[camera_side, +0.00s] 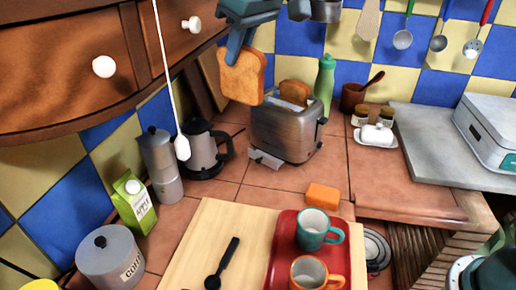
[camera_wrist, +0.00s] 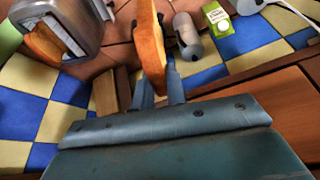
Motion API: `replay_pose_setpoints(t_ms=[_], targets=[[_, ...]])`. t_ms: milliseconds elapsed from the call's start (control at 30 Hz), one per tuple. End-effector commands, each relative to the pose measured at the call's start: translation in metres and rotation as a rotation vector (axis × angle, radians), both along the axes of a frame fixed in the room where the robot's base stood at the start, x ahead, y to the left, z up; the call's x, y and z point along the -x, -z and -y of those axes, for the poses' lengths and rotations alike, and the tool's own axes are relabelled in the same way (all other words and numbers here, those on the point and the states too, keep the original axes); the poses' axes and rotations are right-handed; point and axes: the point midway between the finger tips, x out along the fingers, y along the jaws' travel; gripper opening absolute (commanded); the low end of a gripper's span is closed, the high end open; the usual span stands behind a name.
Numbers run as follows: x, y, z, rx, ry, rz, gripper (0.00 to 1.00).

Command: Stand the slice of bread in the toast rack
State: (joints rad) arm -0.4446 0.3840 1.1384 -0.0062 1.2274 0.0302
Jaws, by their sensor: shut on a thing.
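A brown slice of bread (camera_side: 243,76) hangs upright in the air, left of and above the metal toaster (camera_side: 284,134). My gripper (camera_side: 237,48) is shut on its upper part. In the wrist view the slice (camera_wrist: 150,45) shows edge-on between the two blue fingers of my gripper (camera_wrist: 158,88). A second slice (camera_side: 294,93) stands in the toaster with its top sticking out; it also shows in the wrist view (camera_wrist: 45,46). I cannot make out a separate toast rack in either view.
A kettle (camera_side: 204,150) and a moka pot (camera_side: 160,165) stand left of the toaster. A wooden cupboard (camera_side: 60,65) overhangs the left, with a pull cord (camera_side: 170,90) beside it. A red tray (camera_side: 285,262) with two mugs lies in front. Tiles between toaster and board are mostly clear.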

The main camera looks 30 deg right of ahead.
Motion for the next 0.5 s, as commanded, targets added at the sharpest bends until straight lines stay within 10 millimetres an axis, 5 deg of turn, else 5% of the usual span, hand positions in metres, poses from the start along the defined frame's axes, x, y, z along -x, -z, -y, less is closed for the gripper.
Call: replay_pose_setpoints(t_ms=[500], targets=[[0.127, -0.021, -0.083, 0.003, -0.081, -0.001, 0.0]])
